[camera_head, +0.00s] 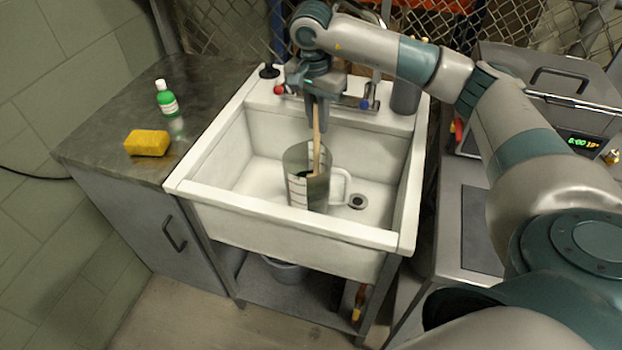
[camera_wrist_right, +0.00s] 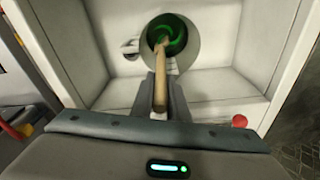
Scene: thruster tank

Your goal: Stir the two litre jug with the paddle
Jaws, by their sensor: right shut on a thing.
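The jug (camera_head: 298,185) stands upright in the white sink, with pale markings on its side and a handle at its right. The paddle (camera_head: 317,148) is a wooden stick that stands in the jug, slightly tilted. My right gripper (camera_head: 318,115) is above the jug and shut on the upper part of the paddle. In the right wrist view the paddle (camera_wrist_right: 160,88) runs from between the fingers (camera_wrist_right: 160,105) into green liquid (camera_wrist_right: 172,32) inside the jug. The paddle's lower end is hidden in the liquid. My left gripper is not in view.
The sink (camera_head: 285,228) has a drain (camera_head: 357,202) right of the jug and a tap behind. A yellow sponge (camera_head: 147,143) and a green bottle (camera_head: 167,98) are on the left counter.

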